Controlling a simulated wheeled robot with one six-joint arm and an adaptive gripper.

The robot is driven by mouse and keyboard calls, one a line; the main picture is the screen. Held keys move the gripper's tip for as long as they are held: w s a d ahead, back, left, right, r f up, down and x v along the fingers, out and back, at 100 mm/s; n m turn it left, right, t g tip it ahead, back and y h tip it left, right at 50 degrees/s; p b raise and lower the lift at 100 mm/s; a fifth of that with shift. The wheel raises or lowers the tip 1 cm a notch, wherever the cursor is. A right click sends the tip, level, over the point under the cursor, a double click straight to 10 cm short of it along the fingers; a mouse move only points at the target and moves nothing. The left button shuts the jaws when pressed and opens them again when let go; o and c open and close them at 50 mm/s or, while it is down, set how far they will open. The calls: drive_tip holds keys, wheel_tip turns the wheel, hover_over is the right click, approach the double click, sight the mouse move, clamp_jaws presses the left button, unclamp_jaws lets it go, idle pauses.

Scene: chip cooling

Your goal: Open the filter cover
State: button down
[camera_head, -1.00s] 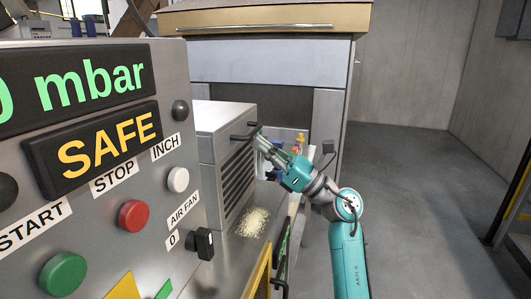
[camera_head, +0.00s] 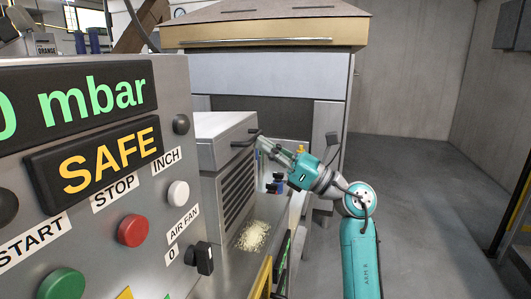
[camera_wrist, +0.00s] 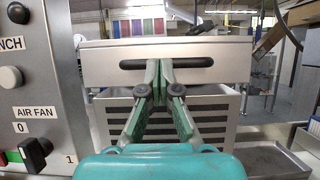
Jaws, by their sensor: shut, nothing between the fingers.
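The cover lies level on the box and looks closed. In the wrist view the cover (camera_wrist: 225,62) spans the middle, with its handle (camera_wrist: 195,63) behind my fingertips. My gripper (camera_wrist: 160,65) is shut and empty, its fingertips in front of the handle's middle. In the head view my gripper (camera_head: 264,143) is at the handle's right side. I cannot tell whether it touches the handle.
A control panel (camera_head: 95,220) with buttons and a SAFE display fills the left. Pale crumbs (camera_head: 253,236) lie on the metal surface below the box. A large grey cabinet (camera_head: 265,75) stands behind. The floor (camera_head: 430,210) to the right is clear.

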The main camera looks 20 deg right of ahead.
drive_tip(key=w+a+r+g+h, duration=0.1)
drive_tip(key=a+r+g+h, duration=0.15)
drive_tip(key=r, duration=0.65)
drive_tip(key=w+a+r+g+h, duration=0.1)
drive_tip(key=w+r+h, duration=0.15)
drive_tip(key=r, duration=0.65)
drive_tip(key=w+a+r, duration=0.9)
drive_tip(key=a+r, duration=0.2)
drive_tip(key=a, duration=0.3)
drive_tip(key=shift+w, duration=0.2)
drive_tip(key=shift+a+r, duration=0.1)
drive_tip(key=shift+a, duration=0.05)
